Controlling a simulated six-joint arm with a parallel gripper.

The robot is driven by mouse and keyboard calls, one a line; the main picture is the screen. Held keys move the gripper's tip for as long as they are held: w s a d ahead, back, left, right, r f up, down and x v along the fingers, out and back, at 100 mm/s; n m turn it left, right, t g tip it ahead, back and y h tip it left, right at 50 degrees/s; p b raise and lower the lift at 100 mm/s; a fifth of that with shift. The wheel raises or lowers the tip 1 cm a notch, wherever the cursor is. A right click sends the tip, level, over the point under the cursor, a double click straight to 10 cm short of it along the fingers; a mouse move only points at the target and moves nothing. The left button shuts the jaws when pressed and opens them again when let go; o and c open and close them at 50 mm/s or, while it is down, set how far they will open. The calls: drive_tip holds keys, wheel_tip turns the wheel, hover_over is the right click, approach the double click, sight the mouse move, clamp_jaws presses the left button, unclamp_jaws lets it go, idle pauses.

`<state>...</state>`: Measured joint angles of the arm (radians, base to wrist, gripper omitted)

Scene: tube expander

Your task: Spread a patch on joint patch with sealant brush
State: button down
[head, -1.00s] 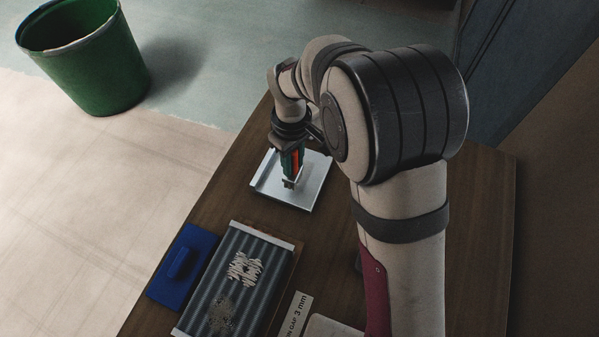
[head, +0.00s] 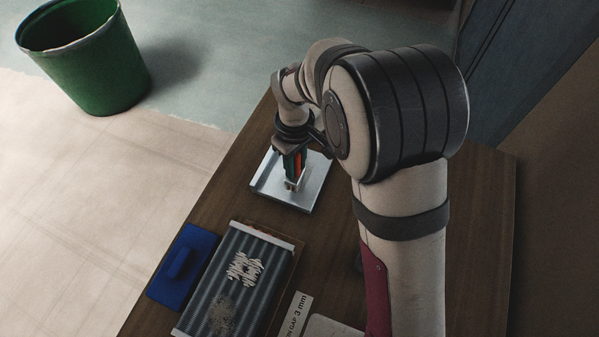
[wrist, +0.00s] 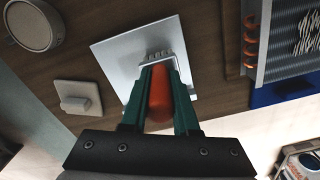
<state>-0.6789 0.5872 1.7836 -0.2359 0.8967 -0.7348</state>
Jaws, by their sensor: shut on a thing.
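My gripper (head: 291,167) is shut on the sealant brush (head: 297,167), whose orange-red handle shows between its green fingers. The brush also shows in the wrist view (wrist: 160,97), with its head pointing away from the gripper. The brush head is over a shallow metal tray (head: 316,181); I cannot tell whether it touches the tray. The ribbed grey panel (head: 222,280) lies nearer the front. It carries a white streaky patch (head: 244,268) and, below that, a darker speckled patch (head: 222,315). In the wrist view the panel (wrist: 281,60) shows copper bends along its side.
A blue block with a raised handle (head: 182,266) lies left of the panel. A label strip reading "3 mm" (head: 294,317) and a pale flat item (head: 332,328) lie to its right. A green bin (head: 95,65) stands on the floor. The table between tray and panel is clear.

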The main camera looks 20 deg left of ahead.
drive_tip(key=shift+f, duration=0.55)
drive_tip(key=shift+f, duration=0.25)
drive_tip(key=w, duration=0.6)
drive_tip(key=shift+w, duration=0.15)
wheel_tip(320, 180, up, 2)
drive_tip(key=shift+w+r, duration=0.1)
drive_tip(key=shift+r, duration=0.1)
drive_tip(key=c, duration=1.2)
unclamp_jaws()
drive_tip(key=shift+c, duration=0.2)
clamp_jaws()
